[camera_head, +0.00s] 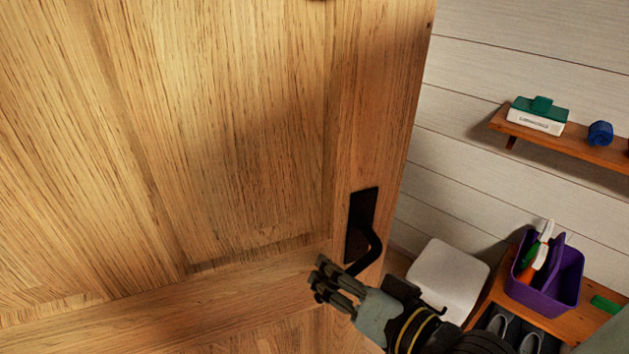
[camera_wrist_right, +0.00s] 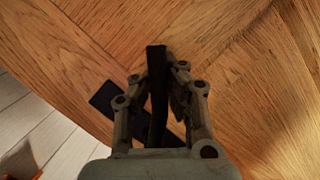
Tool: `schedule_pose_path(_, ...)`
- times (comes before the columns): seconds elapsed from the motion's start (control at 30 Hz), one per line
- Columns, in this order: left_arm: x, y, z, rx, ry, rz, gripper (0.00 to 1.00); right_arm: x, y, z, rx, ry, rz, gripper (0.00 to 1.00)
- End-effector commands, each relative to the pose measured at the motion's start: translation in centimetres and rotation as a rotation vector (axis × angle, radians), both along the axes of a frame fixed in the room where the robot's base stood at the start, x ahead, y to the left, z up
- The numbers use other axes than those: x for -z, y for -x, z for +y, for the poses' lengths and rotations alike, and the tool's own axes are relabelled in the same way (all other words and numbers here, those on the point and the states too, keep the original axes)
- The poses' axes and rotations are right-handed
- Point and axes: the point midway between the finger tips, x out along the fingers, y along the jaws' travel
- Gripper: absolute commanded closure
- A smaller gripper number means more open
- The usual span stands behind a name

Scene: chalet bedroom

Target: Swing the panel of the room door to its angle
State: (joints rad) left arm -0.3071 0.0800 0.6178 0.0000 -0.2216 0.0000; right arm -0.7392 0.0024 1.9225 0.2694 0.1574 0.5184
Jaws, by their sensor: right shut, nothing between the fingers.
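The wooden door panel (camera_head: 230,130) fills the left and middle of the head view, and its free edge runs down the right side. A black lever handle (camera_head: 369,248) on a dark backplate (camera_head: 362,208) sits near that edge. My right gripper (camera_head: 325,278) is at the handle's lower end, in front of the panel. In the right wrist view the black lever (camera_wrist_right: 157,90) shows between or just past the fingers of my right gripper (camera_wrist_right: 158,85). My left gripper is out of view.
Right of the door, a wall shelf (camera_head: 575,149) holds a green-and-white box (camera_head: 537,117) and a blue roll (camera_head: 600,133). Below, a wooden bench (camera_head: 572,322) carries a purple caddy (camera_head: 545,290), with shoes (camera_head: 515,330) underneath. A white bin (camera_head: 447,277) stands near the door edge.

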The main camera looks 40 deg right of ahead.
Motion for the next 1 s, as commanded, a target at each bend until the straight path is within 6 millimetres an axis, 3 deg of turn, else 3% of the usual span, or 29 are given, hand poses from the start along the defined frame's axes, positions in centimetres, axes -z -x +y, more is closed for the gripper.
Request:
schedule_pose_path(0.37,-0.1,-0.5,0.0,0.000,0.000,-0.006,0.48,0.0,0.5,0.2,0.009,0.000,-0.001,1.00)
schedule_pose_path(0.67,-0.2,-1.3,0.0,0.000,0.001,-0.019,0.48,0.0,0.5,0.2,0.009,0.000,0.000,0.62)
schedule_pose_path(1.0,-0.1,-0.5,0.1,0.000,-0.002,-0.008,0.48,-0.1,1.1,0.2,0.009,0.001,0.003,0.62)
